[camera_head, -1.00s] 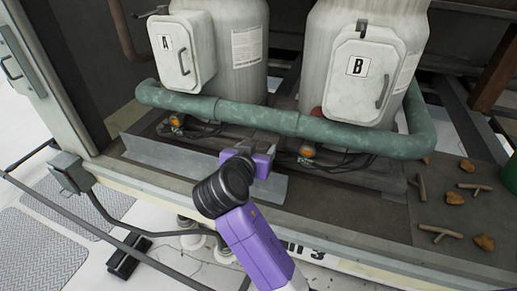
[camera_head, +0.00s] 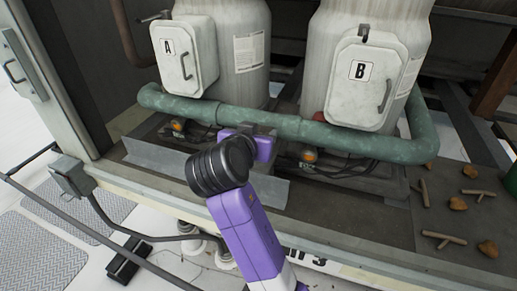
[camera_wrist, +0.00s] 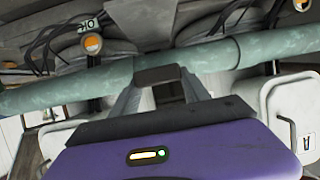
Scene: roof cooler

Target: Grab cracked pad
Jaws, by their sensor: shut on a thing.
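My gripper (camera_head: 260,140) is just in front of the green pipe, between tanks A and B, above the grey metal strip (camera_head: 205,170). In the wrist view my gripper (camera_wrist: 168,90) is shut on a small dark grey piece (camera_wrist: 159,75) at its tips. Only part of this piece shows, and I see no crack on it, so I cannot tell whether it is the cracked pad. The green pipe (camera_wrist: 85,85) runs behind it in the wrist view, which looks upside down. I cannot tell whether the held piece touches the pipe.
Tank A (camera_head: 237,60) and tank B (camera_head: 400,30) stand behind the green pipe (camera_head: 290,128). Orange-capped parts (camera_head: 309,155) with dark cables lie below the pipe. Twigs and brown leaves (camera_head: 487,249) litter the ledge at right. A grey box (camera_head: 70,173) is at left.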

